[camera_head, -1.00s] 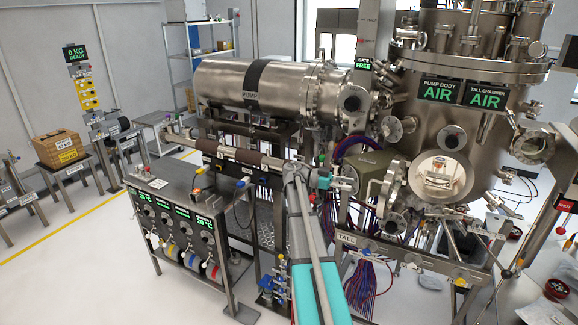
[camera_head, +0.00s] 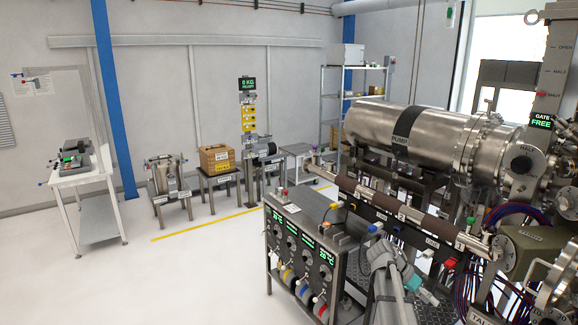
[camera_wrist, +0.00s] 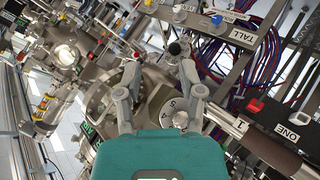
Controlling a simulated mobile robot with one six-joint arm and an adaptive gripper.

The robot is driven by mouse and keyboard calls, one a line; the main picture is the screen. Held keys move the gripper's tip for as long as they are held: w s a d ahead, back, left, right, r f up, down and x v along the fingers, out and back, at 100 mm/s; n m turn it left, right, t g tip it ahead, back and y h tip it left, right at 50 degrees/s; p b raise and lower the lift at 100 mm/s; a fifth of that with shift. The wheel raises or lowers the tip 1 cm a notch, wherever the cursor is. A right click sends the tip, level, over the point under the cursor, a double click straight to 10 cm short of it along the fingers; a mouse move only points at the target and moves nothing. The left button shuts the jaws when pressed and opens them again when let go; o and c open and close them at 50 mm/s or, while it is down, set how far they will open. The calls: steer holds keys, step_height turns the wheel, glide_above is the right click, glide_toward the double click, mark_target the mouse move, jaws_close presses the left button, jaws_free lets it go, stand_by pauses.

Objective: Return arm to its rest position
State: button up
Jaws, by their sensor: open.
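My gripper (camera_wrist: 158,85) shows in the wrist view with its two grey fingers spread above the teal wrist housing. It is open, and I see nothing held between the fingers. Behind the fingers are metal chamber parts, at a distance I cannot tell. In the head view my grey and teal arm is at the bottom right, in front of the pipe rack and beside the heater cabinet (camera_head: 300,235). The fingers are too small there to make out.
The horizontal pump (camera_head: 425,135) and gate column (camera_head: 550,80) stand at the right. A wooden crate (camera_head: 217,158) and white table (camera_head: 85,180) stand left. The left floor is clear.

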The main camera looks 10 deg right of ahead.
steer(key=s+a+f+n+t+y+b, duration=0.1)
steer(key=a+f+n+t+y, duration=0.1)
steer(key=a, duration=0.8)
steer(key=s+a+f+n+t+y+b, duration=0.1)
steer(key=a+f+n+t+y, duration=0.1)
steer(key=a+f+n, duration=0.4)
steer(key=s+a+f+n+t+y+b, duration=0.1)
steer(key=a+f+n+y, duration=0.3)
steer(key=a, duration=1.2)
steer(key=n+t+b, duration=0.1)
steer(key=n, duration=0.2)
steer(key=shift+s+y, duration=0.3)
steer(key=shift+s, duration=0.1)
steer(key=shift+d, duration=0.2)
